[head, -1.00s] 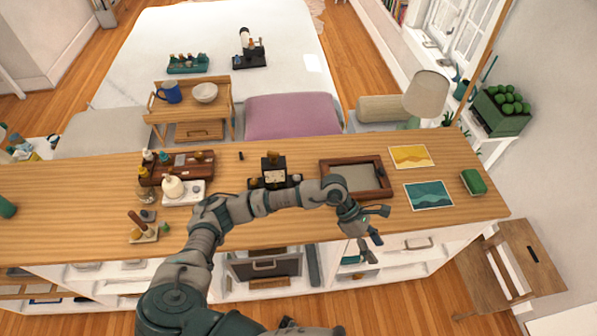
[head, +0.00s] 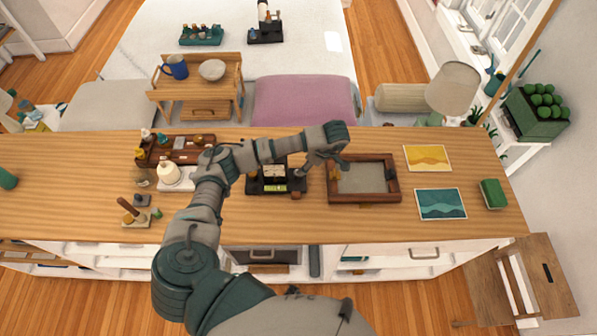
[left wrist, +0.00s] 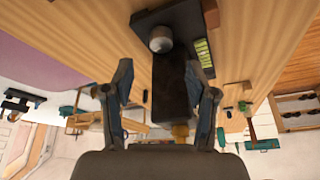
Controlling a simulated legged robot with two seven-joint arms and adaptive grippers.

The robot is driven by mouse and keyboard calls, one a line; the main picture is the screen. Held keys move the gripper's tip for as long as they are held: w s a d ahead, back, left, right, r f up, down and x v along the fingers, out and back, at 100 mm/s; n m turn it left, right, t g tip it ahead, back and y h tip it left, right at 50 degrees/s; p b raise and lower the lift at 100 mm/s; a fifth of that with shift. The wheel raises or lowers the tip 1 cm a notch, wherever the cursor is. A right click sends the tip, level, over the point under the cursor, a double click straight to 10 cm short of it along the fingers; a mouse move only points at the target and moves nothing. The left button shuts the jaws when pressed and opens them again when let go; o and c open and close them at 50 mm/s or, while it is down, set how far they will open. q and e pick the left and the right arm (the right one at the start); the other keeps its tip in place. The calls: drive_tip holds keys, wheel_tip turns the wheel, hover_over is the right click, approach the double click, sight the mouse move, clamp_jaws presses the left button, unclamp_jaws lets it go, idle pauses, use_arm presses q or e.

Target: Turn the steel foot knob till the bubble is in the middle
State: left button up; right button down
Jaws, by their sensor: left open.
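A black instrument (head: 268,187) with an upright dial box stands on the wooden counter. A yellow-green level strip (head: 275,188) is on its front edge; the strip also shows in the left wrist view (left wrist: 203,57). The bubble is too small to make out. The round steel foot knob (left wrist: 160,39) is at the instrument's end, ahead of my fingers in the left wrist view. My left gripper (head: 314,166) is open and empty just right of the instrument. Its spread fingers (left wrist: 163,82) are apart from the knob. My right gripper is in neither view.
A framed wooden tray (head: 392,196) lies close right of the instrument, near my gripper. A white bottle stand (head: 176,184) and a wooden rack (head: 153,157) are to the left. Two pictures (head: 441,204) lie at right.

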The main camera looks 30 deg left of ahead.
use_arm(q)
drive_tip(key=x, duration=0.5)
drive_tip(key=shift+s+d+f+p, duration=0.1)
drive_tip(key=shift+f+p, duration=0.25)
drive_tip(key=shift+f, duration=0.4)
drive_tip(key=shift+a+f, duration=0.25)
drive_tip(key=shift+a, duration=0.1)
drive_tip(key=shift+a+f, duration=0.15)
drive_tip(key=shift+a, duration=0.15)
drive_tip(key=c, duration=0.7)
clamp_jaws()
drive_tip(key=shift+n+g+b, duration=0.3)
drive_tip(key=shift+n+b, duration=0.45)
drive_tip(key=shift+n, duration=0.75)
drive_tip(key=shift+g, duration=0.3)
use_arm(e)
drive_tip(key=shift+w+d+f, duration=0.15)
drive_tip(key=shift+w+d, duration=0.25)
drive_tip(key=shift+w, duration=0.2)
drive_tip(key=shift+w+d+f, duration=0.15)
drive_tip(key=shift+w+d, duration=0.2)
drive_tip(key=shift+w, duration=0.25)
